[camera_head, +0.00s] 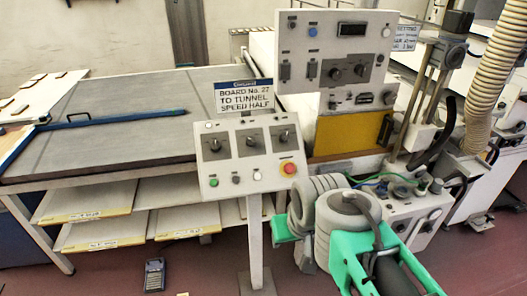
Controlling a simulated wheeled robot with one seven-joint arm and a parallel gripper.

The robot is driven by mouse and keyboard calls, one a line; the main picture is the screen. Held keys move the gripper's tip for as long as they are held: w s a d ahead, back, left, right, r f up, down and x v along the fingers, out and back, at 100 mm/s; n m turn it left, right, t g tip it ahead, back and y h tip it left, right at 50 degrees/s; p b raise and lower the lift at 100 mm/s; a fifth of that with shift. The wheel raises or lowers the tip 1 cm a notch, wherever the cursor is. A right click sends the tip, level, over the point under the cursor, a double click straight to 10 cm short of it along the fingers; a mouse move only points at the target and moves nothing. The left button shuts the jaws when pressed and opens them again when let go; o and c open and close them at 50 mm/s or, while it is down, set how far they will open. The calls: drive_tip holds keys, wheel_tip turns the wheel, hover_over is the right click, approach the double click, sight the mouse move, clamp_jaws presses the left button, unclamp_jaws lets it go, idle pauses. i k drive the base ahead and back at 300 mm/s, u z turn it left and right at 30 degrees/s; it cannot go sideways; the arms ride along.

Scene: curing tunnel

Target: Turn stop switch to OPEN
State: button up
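A grey pedestal panel (250,155) stands in the middle, tilted toward me. It carries three dark rotary switches in a row: left (215,145), middle (250,141) and right (284,136). My arm, green with grey joints, is at the lower right, apart from the switches in the picture.
A larger control box (335,50) is behind. A grey table (110,115) with shelves fills the left. A ribbed hose (493,80) and machinery crowd the right. A dark handheld device (154,274) lies on the floor.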

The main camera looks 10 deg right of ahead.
sight(284, 137)
drive_tip(key=z, duration=0.25)
drive_tip(key=k, duration=0.4)
drive_tip(key=u, duration=1.45)
drive_tip(key=i, duration=1.3)
drive_tip(key=z, duration=0.95)
drive_tip(key=i, duration=0.3)
drive_tip(key=z, duration=0.3)
